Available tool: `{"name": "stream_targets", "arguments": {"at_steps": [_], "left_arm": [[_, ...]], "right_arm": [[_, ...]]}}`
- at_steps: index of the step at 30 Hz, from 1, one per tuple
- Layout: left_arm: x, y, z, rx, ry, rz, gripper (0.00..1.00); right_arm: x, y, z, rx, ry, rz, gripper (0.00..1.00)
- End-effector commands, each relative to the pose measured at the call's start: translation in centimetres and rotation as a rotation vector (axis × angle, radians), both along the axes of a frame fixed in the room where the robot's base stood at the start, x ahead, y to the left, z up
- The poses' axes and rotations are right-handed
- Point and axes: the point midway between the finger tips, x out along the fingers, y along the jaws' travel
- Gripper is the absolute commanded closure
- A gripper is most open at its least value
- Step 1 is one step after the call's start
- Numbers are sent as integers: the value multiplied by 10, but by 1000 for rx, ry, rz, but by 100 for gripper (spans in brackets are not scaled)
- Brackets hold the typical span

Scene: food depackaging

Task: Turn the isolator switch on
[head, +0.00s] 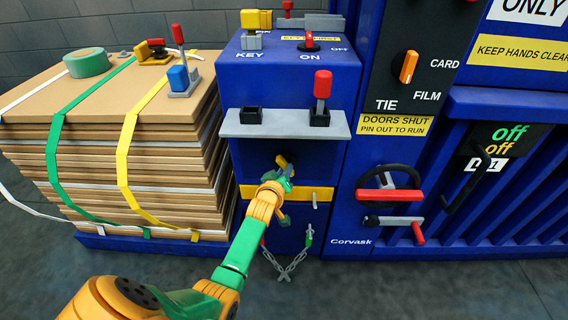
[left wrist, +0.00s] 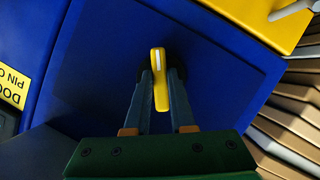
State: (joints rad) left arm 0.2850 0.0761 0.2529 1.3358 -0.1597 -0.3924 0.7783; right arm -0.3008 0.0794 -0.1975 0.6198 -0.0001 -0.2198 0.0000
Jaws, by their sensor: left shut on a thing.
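A yellow rotary handle (head: 281,161) sits on the blue front panel of the cabinet, below a grey shelf; it looks like the isolator switch, though I see no label by it. My left gripper (head: 285,178) is at this handle, its arm reaching up from the lower left, and hides part of it. In the left wrist view, the yellow handle (left wrist: 160,82) with a white stripe stands upright in the picture between the two fingers of my left gripper (left wrist: 160,76), which are shut on it. My right gripper is not in view.
A grey shelf (head: 240,125) with a red-topped lever (head: 322,95) juts out above the handle. A chain (head: 285,268) hangs below. Strapped cardboard (head: 110,165) stands at left. A red-and-black handwheel (head: 388,194) and red-ended crank (head: 417,230) are at right.

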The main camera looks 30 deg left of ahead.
Motion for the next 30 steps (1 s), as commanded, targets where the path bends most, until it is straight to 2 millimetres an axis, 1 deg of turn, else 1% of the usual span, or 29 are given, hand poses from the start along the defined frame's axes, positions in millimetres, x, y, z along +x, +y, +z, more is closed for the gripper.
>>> {"name": "stream_targets", "arguments": {"at_steps": [1, 5, 15, 22, 30], "left_arm": [[0, -1, 2, 30, 23, 0, 100], [1, -2, 1, 132, 85, -1, 100], [1, -2, -2, 356, 221, -1, 100], [1, -2, -2, 449, 277, 0, 100], [1, -2, -1, 495, 304, 0, 100]], "right_arm": [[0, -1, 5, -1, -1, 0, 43], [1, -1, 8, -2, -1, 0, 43], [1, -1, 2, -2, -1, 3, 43], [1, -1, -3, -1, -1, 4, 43], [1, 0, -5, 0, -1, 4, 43]]}}
